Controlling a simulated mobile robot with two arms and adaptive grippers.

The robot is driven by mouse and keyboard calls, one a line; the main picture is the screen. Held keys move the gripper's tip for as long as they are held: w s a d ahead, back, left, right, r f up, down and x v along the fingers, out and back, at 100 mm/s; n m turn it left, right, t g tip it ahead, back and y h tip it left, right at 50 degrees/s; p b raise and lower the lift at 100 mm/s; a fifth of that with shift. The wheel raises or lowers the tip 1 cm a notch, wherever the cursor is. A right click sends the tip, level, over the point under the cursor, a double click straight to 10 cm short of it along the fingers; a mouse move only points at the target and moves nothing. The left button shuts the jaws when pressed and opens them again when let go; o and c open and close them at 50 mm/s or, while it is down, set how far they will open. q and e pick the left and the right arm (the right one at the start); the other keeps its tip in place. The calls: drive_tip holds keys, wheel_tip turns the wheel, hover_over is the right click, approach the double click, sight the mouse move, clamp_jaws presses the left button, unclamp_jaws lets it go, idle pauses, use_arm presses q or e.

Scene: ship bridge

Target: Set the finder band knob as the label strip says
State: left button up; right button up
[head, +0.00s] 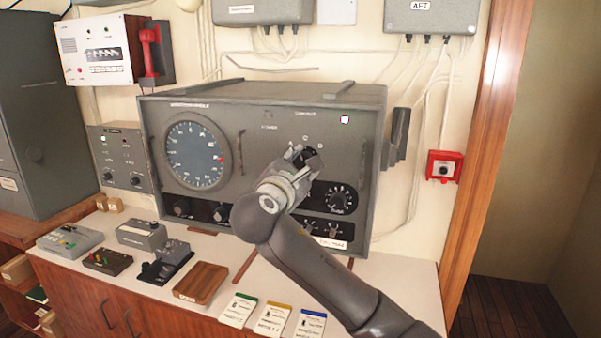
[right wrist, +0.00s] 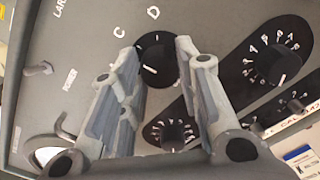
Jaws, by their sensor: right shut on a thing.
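The finder band knob (right wrist: 157,72) is round and black with a white mark, on the face of the grey finder cabinet (head: 262,92). White letters including C and D stand around it in the right wrist view; which letter the mark points to I cannot tell. My right gripper (head: 300,157) is at the panel and hides the knob in the head view. In the right wrist view its fingers (right wrist: 158,60) are shut on the knob from both sides. A white label strip (head: 331,243) is low on the panel, its writing too small to read fully. My left gripper is not seen.
A large dial (head: 197,154) is left on the cabinet. Another scaled knob (head: 341,198) and small knobs lie close to my right gripper. The counter holds small boxes, a wooden block (head: 201,283) and several cards. A red switch box (head: 444,167) is on the wall.

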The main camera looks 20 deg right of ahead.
drive_tip(key=m+b, duration=0.1)
drive_tip(key=m, duration=0.1)
drive_tip(key=m+b, duration=0.2)
drive_tip(key=m, duration=0.1)
drive_tip(key=shift+f+m, duration=0.2)
drive_tip(key=shift+m, duration=0.1)
drive_tip(key=shift+r+m+b, duration=0.1)
drive_tip(key=shift+m+b, duration=1.15)
drive_tip(key=shift+m, duration=0.95)
drive_tip(key=o, duration=1)
drive_tip(key=shift+o, duration=0.2)
drive_tip(key=shift+s+r, duration=0.1)
drive_tip(key=v, duration=1.2)
